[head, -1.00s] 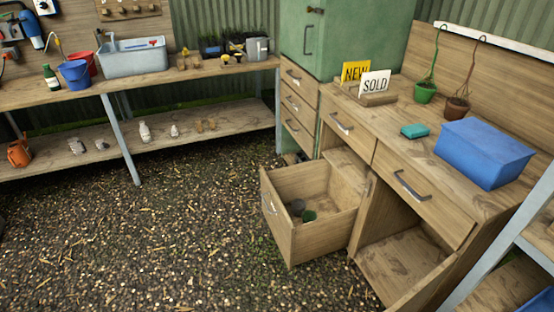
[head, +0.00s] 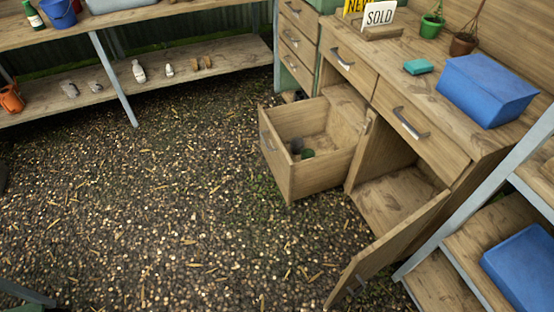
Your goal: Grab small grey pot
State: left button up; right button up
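A small grey pot (head: 297,145) lies inside the open lower drawer (head: 308,180) of the wooden workbench, near the drawer's left front corner. A small green pot (head: 307,154) is right beside it. The drawer's front wall hides the lower part of both pots. Neither of my grippers shows in the head view.
A cupboard door (head: 385,250) hangs open to the right of the drawer, sticking out over the gravel. A shelf unit with a blue box (head: 522,268) stands at the right edge. The gravel floor (head: 190,220) in front of the drawer is clear.

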aim_at(297, 143)
jog(key=i+j+z, duration=0.25)
jog(key=i+j, duration=0.6)
jog(key=i, duration=0.15)
